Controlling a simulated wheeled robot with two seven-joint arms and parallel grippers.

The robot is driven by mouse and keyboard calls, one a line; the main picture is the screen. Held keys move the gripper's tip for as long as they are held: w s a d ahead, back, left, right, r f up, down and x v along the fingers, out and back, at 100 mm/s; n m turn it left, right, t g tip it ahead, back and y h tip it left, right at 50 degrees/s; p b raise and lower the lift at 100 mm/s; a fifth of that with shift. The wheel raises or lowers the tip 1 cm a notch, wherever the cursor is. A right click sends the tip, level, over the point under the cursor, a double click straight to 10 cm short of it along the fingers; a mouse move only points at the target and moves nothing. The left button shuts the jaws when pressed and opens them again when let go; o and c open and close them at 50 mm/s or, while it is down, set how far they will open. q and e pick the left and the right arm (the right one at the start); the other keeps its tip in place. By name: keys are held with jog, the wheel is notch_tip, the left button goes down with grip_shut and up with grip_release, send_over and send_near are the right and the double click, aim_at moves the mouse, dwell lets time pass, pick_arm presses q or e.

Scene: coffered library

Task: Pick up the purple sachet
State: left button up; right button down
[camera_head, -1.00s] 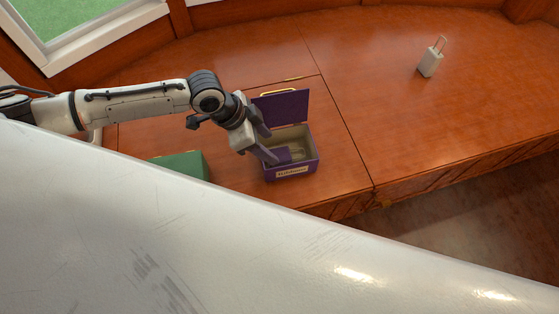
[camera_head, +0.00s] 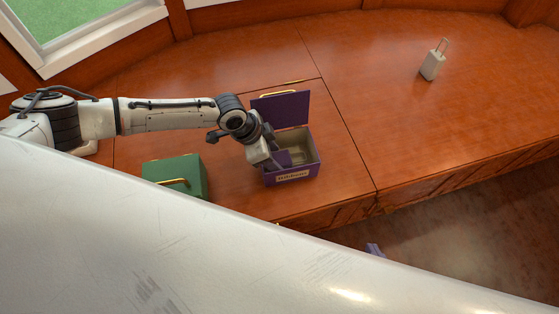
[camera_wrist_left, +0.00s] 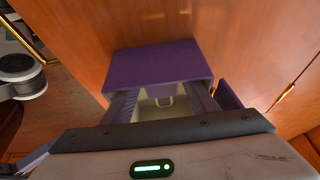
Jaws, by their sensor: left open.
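A purple box (camera_head: 290,177) with a pale interior and a front label stands on the wooden counter. Its lid (camera_head: 282,108) is raised at the back. A small purple piece (camera_head: 284,156) shows inside at the left, probably the sachet, partly hidden by my left gripper (camera_head: 281,163). That gripper is open and tilted down at the box's left part. In the left wrist view its fingers (camera_wrist_left: 160,102) stand apart over the pale interior. A broad purple face (camera_wrist_left: 158,65) lies beyond them; I cannot tell whether it is box or sachet. The tips of my right gripper (camera_head: 375,250) barely show.
A green case (camera_head: 178,180) with a gold handle stands left of the box, below my left arm. A small pale suitcase-like object (camera_head: 433,65) stands far right. The counter (camera_head: 400,120) between is clear.

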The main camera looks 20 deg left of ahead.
pick_arm(q)
jog(key=c, duration=0.8)
jog(key=shift+r, duration=0.1)
